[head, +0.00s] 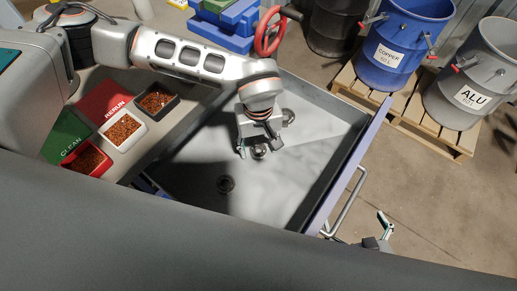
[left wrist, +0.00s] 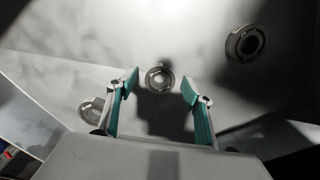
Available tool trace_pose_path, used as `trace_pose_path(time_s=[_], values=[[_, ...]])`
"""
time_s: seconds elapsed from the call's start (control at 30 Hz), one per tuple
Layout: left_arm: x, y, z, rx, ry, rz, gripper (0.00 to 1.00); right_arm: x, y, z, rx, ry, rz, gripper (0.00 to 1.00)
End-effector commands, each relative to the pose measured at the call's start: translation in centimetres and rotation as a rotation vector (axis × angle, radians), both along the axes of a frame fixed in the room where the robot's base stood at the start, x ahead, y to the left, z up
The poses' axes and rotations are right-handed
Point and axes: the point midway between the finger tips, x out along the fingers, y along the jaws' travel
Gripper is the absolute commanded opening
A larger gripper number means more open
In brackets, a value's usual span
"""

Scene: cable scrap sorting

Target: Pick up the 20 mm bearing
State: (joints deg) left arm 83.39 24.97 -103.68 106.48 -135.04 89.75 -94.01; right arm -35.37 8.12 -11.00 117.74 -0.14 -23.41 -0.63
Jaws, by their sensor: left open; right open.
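Three round metal bearings lie in the open drawer (head: 205,152). The middle bearing (head: 259,152) is just under my left gripper (head: 260,148). In the left wrist view this bearing (left wrist: 160,78) appears between the two teal-padded fingertips (left wrist: 160,84), with clear space on both sides. The gripper is open and empty. Another bearing (head: 288,117) is partly behind the gripper. A flatter ring with a dark hole (head: 226,184) lies nearer. No size marks are readable, so I cannot tell which is 20 mm. My right gripper (head: 383,227) is open, outside the drawer near its handle.
The drawer walls and front (head: 345,170) surround the bearings, with a metal handle (head: 347,200) outside. Left are red, white and black trays (head: 123,132) of copper-coloured bits. COPPER (head: 395,45) and ALU (head: 475,80) bins stand on a pallet.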

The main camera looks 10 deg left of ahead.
Motion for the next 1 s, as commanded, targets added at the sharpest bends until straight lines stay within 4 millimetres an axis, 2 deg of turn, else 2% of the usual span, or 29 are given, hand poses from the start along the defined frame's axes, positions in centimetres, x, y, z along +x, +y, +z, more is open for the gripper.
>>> trace_pose_path(time_s=[0.03,0.2,0.27,0.3,0.67,0.87,1.0], values=[[0.0,0.0,0.0,0.000,0.000,0.000,0.51,0.1,0.0,0.2,0.000,-0.003,0.000,1.00],[0.0,0.0,0.0,0.000,0.000,0.000,0.08,0.2,0.0,0.3,0.002,-0.006,0.000,1.00],[0.0,0.0,0.0,0.000,0.000,0.000,0.08,0.2,0.0,0.3,0.002,-0.006,0.000,1.00],[0.0,0.0,0.1,0.000,0.000,0.000,0.04,0.2,0.0,0.3,0.002,-0.006,0.000,1.00],[0.0,0.0,0.7,0.000,-0.001,0.000,0.04,0.0,-0.1,-0.1,0.000,0.002,-0.001,1.00],[0.1,0.0,3.2,0.000,-0.004,0.000,0.04,0.2,0.0,0.5,0.003,-0.006,-0.002,1.00],[0.2,0.0,6.3,-0.001,-0.007,0.000,0.04,0.4,0.0,1.1,0.009,-0.014,-0.004,1.00]])
